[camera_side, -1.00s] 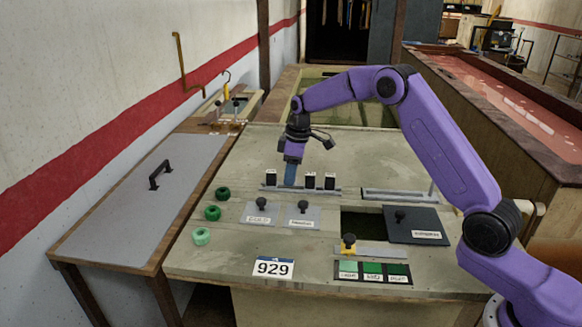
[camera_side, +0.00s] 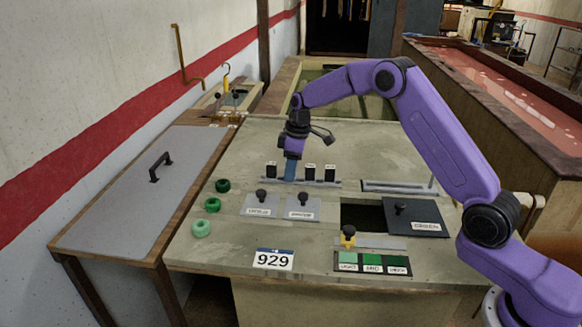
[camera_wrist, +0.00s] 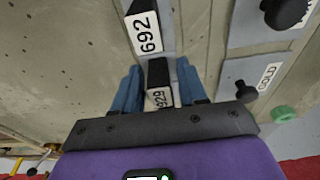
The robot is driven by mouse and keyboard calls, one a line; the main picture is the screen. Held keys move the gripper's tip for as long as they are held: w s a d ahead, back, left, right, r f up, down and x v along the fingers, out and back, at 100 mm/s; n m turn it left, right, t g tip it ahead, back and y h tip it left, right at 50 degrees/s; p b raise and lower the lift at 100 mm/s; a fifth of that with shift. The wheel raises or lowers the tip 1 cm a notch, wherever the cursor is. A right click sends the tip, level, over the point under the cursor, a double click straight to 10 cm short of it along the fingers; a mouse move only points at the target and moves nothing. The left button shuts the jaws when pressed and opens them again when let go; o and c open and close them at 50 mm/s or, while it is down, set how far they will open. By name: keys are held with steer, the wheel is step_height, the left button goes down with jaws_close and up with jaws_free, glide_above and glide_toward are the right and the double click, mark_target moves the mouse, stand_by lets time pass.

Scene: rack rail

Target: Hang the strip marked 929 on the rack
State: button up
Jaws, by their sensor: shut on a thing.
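My gripper (camera_side: 290,178) points down at the slotted grey rail (camera_side: 325,184) on the table. In the side view the fingers hide this strip. Another black strip marked 692 (camera_wrist: 147,32) stands beside it in the rail. The side view shows more black strips in the same row, one left of my gripper (camera_side: 272,170) and two to its right. A second grey rail (camera_side: 398,188) lies farther right; I cannot tell which is the rack.
Grey plates with black knobs (camera_side: 302,208) lie in front of the row. A dark opening (camera_side: 362,214) and a dark lid (camera_side: 415,220) are at right. Green rings (camera_side: 212,205) lie at left. A card reading 929 (camera_side: 273,259) is at the front edge.

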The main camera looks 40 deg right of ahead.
steer(key=shift+f, duration=0.45)
steer(key=o, duration=1)
steer(key=shift+r, duration=0.1)
steer(key=shift+r, duration=3.4)
